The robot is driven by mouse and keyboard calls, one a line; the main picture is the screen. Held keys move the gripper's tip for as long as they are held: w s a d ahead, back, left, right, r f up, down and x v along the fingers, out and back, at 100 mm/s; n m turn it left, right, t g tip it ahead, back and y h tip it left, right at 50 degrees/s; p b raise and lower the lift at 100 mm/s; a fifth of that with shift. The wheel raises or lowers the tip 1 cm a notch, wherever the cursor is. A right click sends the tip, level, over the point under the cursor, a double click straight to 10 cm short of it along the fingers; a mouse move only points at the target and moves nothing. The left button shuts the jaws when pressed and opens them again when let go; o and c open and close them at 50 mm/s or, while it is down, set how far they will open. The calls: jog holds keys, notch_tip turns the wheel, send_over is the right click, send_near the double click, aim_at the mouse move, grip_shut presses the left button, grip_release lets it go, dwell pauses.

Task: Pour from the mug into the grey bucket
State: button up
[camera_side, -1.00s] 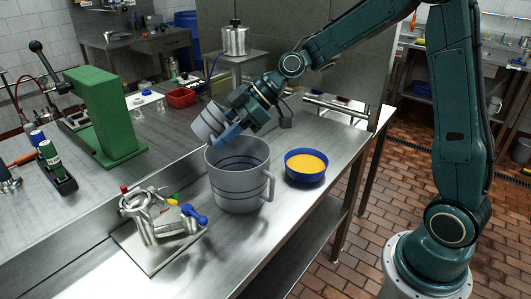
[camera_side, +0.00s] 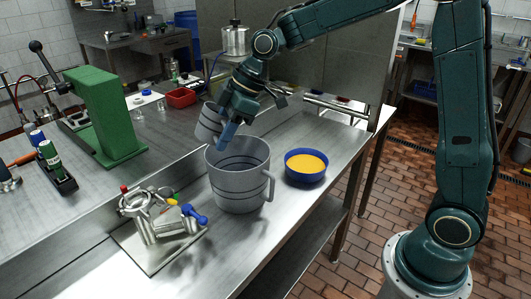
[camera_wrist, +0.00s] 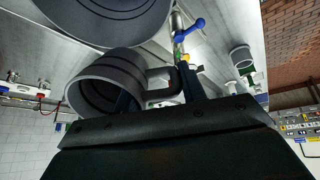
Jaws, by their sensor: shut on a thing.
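The grey mug (camera_side: 208,124) is behind the back-left rim of the grey bucket (camera_side: 240,185) in the side view, partly hidden by my gripper (camera_side: 228,137) and the bucket. It leans slightly. My gripper is shut on the mug, and its blue finger points down at the bucket's rim. In the wrist view the mug (camera_wrist: 95,82) shows its ringed wall, with its handle between the fingers of my gripper (camera_wrist: 160,88). The bucket (camera_wrist: 105,8) shows at the top edge. I cannot see any contents of the mug or pouring liquid. The bucket stands upright on the steel bench.
A blue bowl of orange liquid (camera_side: 306,166) stands right of the bucket. A metal valve fixture (camera_side: 160,220) with a blue handle stands at front left. A green press (camera_side: 105,115) and a red tray (camera_side: 181,97) are farther back.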

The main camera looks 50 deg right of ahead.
jog(key=shift+s+d+f+g+h, duration=0.1)
jog(key=shift+f+g+h, duration=0.1)
jog(key=shift+g+h, duration=0.45)
jog(key=shift+s+d+f+g+h, duration=0.1)
jog(key=shift+d+f+g+h, duration=0.1)
jog(key=shift+h, duration=0.75)
jog(key=shift+d+f+g+h, duration=0.15)
jog(key=shift+g+h, duration=0.3)
jog(key=shift+h, duration=0.35)
jog(key=shift+a, duration=0.1)
